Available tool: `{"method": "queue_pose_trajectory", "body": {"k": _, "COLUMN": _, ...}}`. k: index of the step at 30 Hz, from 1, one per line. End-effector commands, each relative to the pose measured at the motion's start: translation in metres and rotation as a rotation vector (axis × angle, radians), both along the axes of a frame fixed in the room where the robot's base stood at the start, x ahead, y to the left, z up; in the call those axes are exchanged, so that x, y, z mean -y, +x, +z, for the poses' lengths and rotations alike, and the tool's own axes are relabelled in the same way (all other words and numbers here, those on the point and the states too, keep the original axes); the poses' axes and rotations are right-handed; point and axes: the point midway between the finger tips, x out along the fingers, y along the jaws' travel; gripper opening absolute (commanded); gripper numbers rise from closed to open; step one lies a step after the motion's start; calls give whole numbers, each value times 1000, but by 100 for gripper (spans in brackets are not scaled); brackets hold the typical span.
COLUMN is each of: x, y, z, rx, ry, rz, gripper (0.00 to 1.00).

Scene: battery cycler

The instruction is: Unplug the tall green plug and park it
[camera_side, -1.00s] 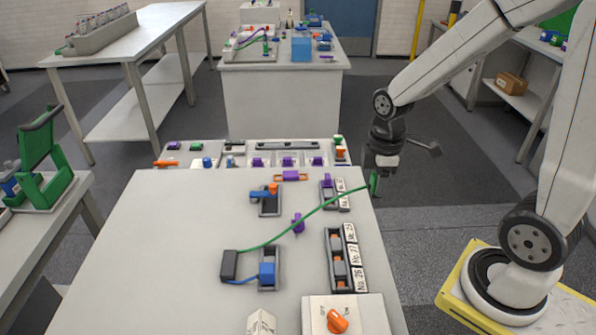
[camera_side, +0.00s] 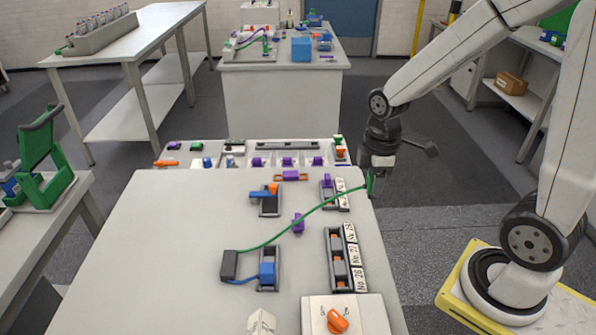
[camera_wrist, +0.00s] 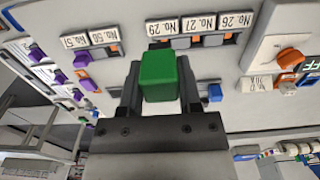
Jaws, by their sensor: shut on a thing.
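The tall green plug (camera_side: 370,186) is held by my gripper (camera_side: 372,174) above the right edge of the white table. A green cable (camera_side: 318,208) runs from it to a dark box (camera_side: 229,265) on the table. In the wrist view the green plug (camera_wrist: 158,76) is between the two fingers of my gripper (camera_wrist: 160,92), and its far end is hidden. A long dark holder (camera_side: 338,258) lies along the right side, with labels such as No. 26 (camera_side: 360,279). A shorter dark holder (camera_side: 327,194) near the gripper has a purple plug (camera_side: 327,182).
A blue plug (camera_side: 267,270) stands in a dark holder, wired to the box. An orange and blue part (camera_side: 270,194) sits further back. A white box with an orange knob (camera_side: 337,320) is at front. The table's left side is clear.

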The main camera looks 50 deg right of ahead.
Motion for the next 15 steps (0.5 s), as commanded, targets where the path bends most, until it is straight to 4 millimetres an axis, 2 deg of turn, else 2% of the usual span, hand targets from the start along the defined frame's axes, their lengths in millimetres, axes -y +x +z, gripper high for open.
{"method": "queue_pose_trajectory", "body": {"k": 8, "x": -34, "y": 40, "z": -8, "rx": -1, "ry": 0, "rz": 8, "gripper": 0}}
{"method": "queue_pose_trajectory", "body": {"k": 15, "x": -86, "y": 82, "z": -23, "rx": -2, "ry": -1, "rz": 8, "gripper": 0}}
